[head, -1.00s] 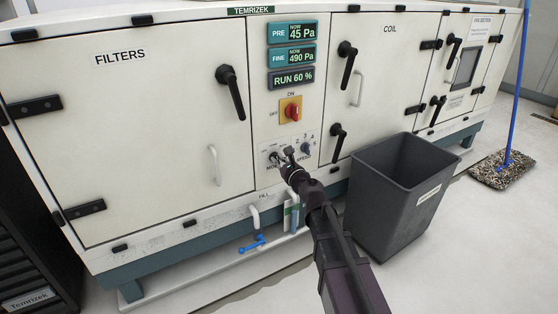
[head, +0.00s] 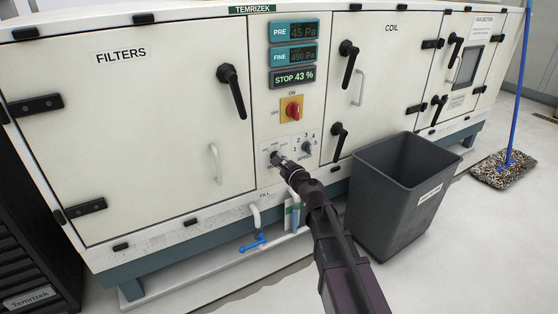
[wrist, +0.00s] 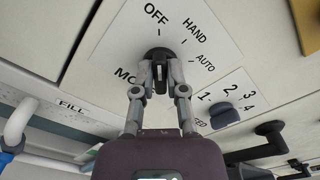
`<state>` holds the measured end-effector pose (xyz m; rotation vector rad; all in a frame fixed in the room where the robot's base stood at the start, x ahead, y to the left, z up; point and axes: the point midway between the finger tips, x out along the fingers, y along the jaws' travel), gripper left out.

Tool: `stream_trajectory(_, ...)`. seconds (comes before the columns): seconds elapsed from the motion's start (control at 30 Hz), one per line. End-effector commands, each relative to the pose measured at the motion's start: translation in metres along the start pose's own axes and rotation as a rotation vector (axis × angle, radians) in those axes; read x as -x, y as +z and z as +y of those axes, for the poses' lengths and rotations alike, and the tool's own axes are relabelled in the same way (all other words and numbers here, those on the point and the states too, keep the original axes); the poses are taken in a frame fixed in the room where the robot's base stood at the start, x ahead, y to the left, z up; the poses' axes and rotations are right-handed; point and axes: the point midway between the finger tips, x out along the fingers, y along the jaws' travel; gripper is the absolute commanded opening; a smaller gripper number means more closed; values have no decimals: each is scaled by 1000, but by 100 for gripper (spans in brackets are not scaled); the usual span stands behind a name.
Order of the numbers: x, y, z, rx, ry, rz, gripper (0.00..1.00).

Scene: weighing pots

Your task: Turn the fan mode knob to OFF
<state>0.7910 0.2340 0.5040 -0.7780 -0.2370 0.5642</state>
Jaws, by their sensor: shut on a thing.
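The fan mode knob (wrist: 157,52) is a small dark knob on a white label plate marked OFF, HAND and AUTO. My gripper (wrist: 158,72) is shut on it, with one finger on each side. In the wrist view the grip lines up roughly with the OFF mark above the knob; the fingers hide part of the knob, so its pointer is hard to see. In the head view my gripper (head: 277,159) reaches the lower control panel and covers most of the knob. The status display (head: 293,77) reads STOP 43 %.
The speed knob (wrist: 223,116) sits close to the right of my gripper. The red main switch (head: 292,109) is above, pointing to ON. A grey bin (head: 397,200) stands right of my arm. A blue-handled valve (head: 253,243) is below the panel.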

Motion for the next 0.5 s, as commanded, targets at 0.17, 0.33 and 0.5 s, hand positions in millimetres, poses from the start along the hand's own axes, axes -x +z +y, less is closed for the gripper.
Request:
stream_trajectory(0.17, 0, -1, -1, 2, -3, 3, 0)
stream_trajectory(0.33, 0, -1, -1, 1, -3, 3, 44)
stream_trajectory(0.5, 0, -1, -1, 0, -2, 2, 51)
